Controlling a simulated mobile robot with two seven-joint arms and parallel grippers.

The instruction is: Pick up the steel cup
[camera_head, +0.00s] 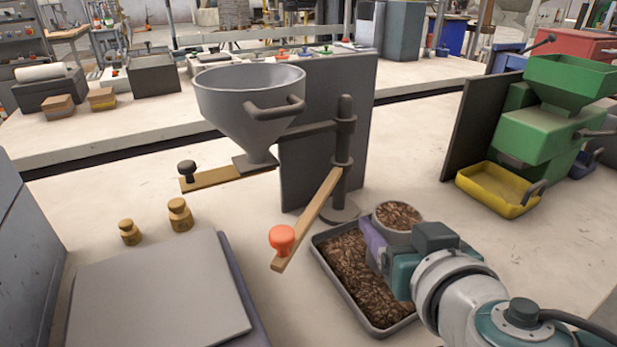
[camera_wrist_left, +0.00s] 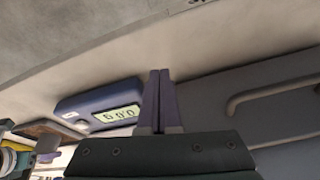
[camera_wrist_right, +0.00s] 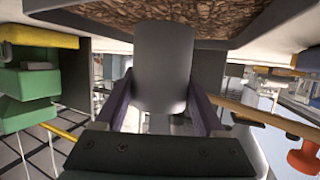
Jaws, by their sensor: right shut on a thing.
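The steel cup (camera_head: 391,238) is upright over the back right part of the grey pellet tray (camera_head: 326,262) and is filled with brown pellets (camera_head: 398,214). My right gripper (camera_head: 376,246) is shut on the cup's side. In the right wrist view the cup (camera_wrist_right: 163,70) sits between the two purple fingers (camera_wrist_right: 163,100). I cannot tell whether the cup's base touches the pellets. My left gripper (camera_wrist_left: 160,95) is shut and empty in the left wrist view. It is not in the head view.
A grey hopper (camera_head: 245,100) on a post (camera_head: 343,150) stands behind the tray. A wooden lever with a red knob (camera_head: 282,239) reaches towards the tray's left. Two brass weights (camera_head: 180,214) stand left. A scale with a lit display (camera_wrist_left: 115,114) is near my left gripper. A yellow tray (camera_head: 497,192) lies right.

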